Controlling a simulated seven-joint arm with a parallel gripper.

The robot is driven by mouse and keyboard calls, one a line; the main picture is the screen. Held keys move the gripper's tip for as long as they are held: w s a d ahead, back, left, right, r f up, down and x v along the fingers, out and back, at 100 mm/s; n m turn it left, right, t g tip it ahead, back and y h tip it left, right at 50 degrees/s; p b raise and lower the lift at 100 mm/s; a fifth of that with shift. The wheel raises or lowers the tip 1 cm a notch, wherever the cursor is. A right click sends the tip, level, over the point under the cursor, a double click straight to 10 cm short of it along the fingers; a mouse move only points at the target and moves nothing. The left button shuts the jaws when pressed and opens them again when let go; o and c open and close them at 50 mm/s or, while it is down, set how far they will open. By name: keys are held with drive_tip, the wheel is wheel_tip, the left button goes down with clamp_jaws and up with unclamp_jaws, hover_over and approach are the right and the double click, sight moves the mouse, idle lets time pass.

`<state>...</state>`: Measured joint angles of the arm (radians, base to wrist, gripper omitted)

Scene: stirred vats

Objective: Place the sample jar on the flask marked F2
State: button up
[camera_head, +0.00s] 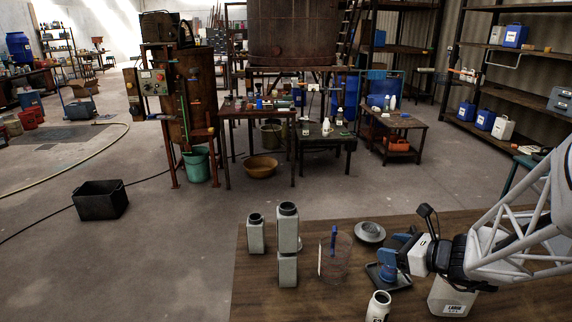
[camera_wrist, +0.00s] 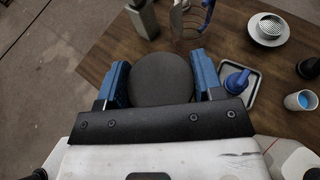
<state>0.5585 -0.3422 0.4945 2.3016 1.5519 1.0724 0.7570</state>
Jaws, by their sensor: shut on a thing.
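My gripper (camera_wrist: 160,72) has its blue fingers shut on a dark grey round thing, seen from above in the wrist view; I take it to be the sample jar (camera_wrist: 163,82). In the head view my gripper (camera_head: 399,248) is above the right part of the wooden table, over a dark tray, and the jar cannot be made out clearly there. A white flask (camera_head: 379,304) with an open dark mouth stands at the front edge of the head view. Its label is partly cut off and looks like F2. I cannot pick it out in the wrist view.
The dark tray (camera_head: 373,279) bears a blue bulb-shaped thing (camera_wrist: 236,80). A grey dish (camera_head: 369,232), a clear beaker (camera_head: 335,258) and grey bottles (camera_head: 255,236) stand to the left. A labelled white canister (camera_head: 450,300) is below my arm. A cup (camera_wrist: 300,101) holds something blue.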

sight(388, 274)
drive_tip(key=shift+f, duration=0.35)
drive_tip(key=shift+f, duration=2)
drive_tip(key=shift+f, duration=0.1)
drive_tip(key=shift+f, duration=1.9)
drive_tip(key=o, duration=1)
drive_tip(key=shift+f, duration=0.1)
